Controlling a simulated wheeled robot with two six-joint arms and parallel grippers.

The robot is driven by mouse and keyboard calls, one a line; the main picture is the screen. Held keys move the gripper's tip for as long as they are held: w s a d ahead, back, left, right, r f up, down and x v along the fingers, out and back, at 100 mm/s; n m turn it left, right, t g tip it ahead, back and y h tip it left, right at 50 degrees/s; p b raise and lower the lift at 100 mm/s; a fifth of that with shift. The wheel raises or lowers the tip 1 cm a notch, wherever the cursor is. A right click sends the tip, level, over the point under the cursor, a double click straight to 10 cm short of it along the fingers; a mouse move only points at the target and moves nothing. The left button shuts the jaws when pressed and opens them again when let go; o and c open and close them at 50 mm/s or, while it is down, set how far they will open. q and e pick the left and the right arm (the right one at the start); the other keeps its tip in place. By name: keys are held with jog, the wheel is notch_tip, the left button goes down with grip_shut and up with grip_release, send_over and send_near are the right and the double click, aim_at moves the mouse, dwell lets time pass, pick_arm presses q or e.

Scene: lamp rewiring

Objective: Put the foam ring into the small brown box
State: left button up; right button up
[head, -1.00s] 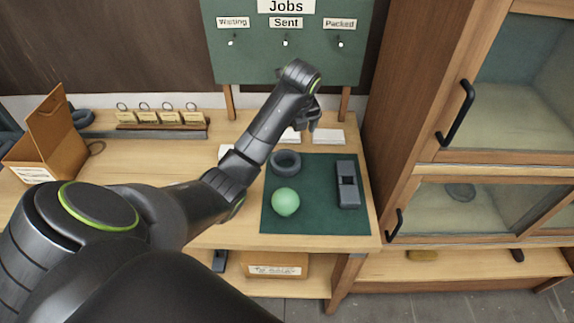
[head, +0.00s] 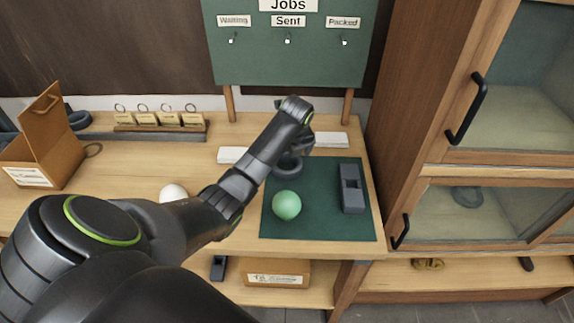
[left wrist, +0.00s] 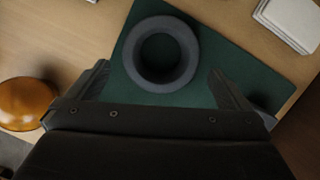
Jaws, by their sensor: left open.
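The foam ring (left wrist: 160,54) is dark grey and lies flat on the green mat (left wrist: 205,93). In the head view the ring (head: 288,171) is partly hidden by my gripper. My left gripper (head: 297,150) is above the ring. In the left wrist view the open, empty fingers (left wrist: 158,74) are spread to either side of the ring's near part, with no contact visible. A brown box (head: 48,158) with a raised lid and a white label stands at the table's left. Another labelled brown box (head: 275,271) sits on the shelf below. My right gripper is out of view.
A green ball (head: 286,205) and a dark grey block-like tool (head: 351,188) are on the mat. White pads (head: 330,140) lie behind it. A white rounded thing (head: 173,192) is left of my arm. A tag rack (head: 160,125) stands at the back; a cabinet (head: 415,130) bounds the right.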

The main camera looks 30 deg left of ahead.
aim_at(286, 168)
pick_arm(q)
jog(key=p+x, duration=0.1)
jog(key=x, duration=0.3)
jog(key=shift+d, duration=0.1)
jog(key=shift+w+f, duration=0.15)
jog(key=shift+f, duration=0.45)
jog(key=c, duration=0.9)
notch_tip(286, 168, up, 8)
jog(key=shift+b, duration=0.6)
jog(key=shift+r+b, duration=0.55)
jog(key=shift+b, duration=0.05)
